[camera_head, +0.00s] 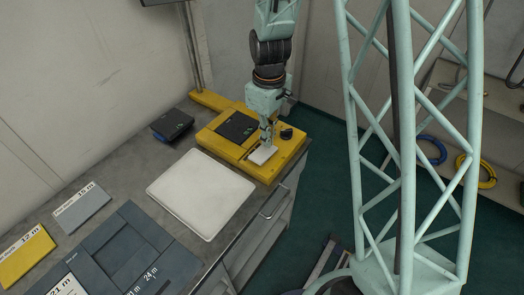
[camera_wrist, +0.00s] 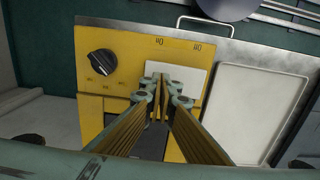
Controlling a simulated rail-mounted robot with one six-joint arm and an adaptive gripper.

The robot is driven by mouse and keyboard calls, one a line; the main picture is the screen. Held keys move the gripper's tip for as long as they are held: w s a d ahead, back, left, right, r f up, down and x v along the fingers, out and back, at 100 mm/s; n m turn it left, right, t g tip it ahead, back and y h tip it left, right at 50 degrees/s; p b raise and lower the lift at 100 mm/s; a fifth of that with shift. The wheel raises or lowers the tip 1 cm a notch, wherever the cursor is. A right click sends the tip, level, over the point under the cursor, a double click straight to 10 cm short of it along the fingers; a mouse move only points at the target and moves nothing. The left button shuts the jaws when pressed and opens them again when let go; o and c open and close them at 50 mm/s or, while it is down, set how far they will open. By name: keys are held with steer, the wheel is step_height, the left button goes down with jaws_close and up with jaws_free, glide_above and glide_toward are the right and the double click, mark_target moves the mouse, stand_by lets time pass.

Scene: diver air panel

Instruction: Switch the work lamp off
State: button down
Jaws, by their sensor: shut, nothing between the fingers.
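A yellow panel box (camera_head: 215,139) sits on the grey bench near its right end. It carries a white plate (camera_head: 261,155), a black knob (camera_head: 286,133) and a dark panel (camera_head: 237,126). In the wrist view, the yellow face (camera_wrist: 125,42) shows the knob (camera_wrist: 102,62) at left and the white plate (camera_wrist: 188,74) at centre right. My gripper (camera_head: 267,146) points down with its fingers shut and empty, right at the white plate. In the wrist view, the fingertips (camera_wrist: 163,88) overlap the plate; I cannot tell whether they touch it. No lamp is clearly identifiable.
A white tray (camera_head: 202,194) lies beside the yellow box. A black device (camera_head: 172,125) stands behind it, left of the box. A post (camera_head: 192,50) rises from a yellow foot. Depth-labelled cards (camera_head: 81,207) and a dark tray (camera_head: 122,250) occupy the bench's left.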

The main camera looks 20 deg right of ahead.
mark_target(267, 148)
steer(key=shift+r+p, duration=1.3)
steer(key=shift+r, duration=1.3)
steer(key=shift+r, duration=0.1)
steer(key=s+r+m+t+b, duration=0.1)
steer(key=s+r+m+b, duration=0.1)
steer(key=s+r, duration=0.55)
steer(key=s+r+m+t+b, duration=0.15)
steer(key=s+r, duration=0.25)
steer(key=r, duration=0.6)
steer(key=s+r+m+b, duration=0.2)
steer(key=s+r, duration=0.2)
steer(key=s, duration=0.6)
steer(key=s+r+m+t+b, duration=0.1)
steer(key=s+r, duration=0.3)
steer(key=s, duration=0.7)
steer(key=shift+m+b, duration=0.5)
steer(key=shift+m, duration=0.05)
steer(key=shift+t, duration=0.25)
